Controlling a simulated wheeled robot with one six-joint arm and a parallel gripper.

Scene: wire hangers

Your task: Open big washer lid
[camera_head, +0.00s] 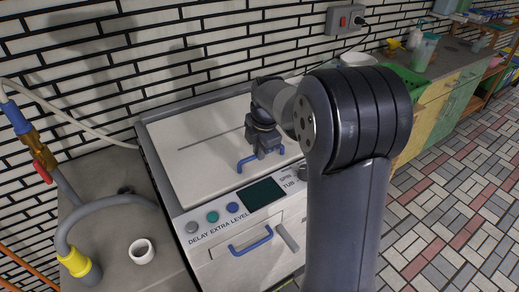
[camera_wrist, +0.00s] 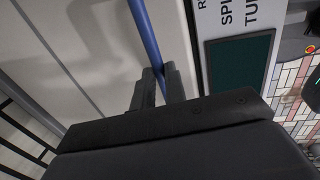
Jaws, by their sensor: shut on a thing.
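The big washer (camera_head: 240,222) is a white machine with its front panel facing me. Its white lid (camera_head: 195,160) appears to lie flat on top. A blue bar handle (camera_head: 245,163) sits at the lid's front edge, above the panel. My gripper (camera_head: 264,153) is over the right part of this handle, pointing down, and is shut on it. In the wrist view the blue handle (camera_wrist: 146,35) runs down between the fingers of my gripper (camera_wrist: 158,80). My arm hides the lid's right side and part of the washer's right front.
A second blue handle (camera_head: 250,242) is on the front below the buttons and dark screen (camera_head: 262,195). A grey counter (camera_head: 120,230) with a white cup (camera_head: 142,251) and a hose stands left. The brick wall (camera_head: 150,60) is close behind. Tiled floor (camera_head: 450,200) is open at right.

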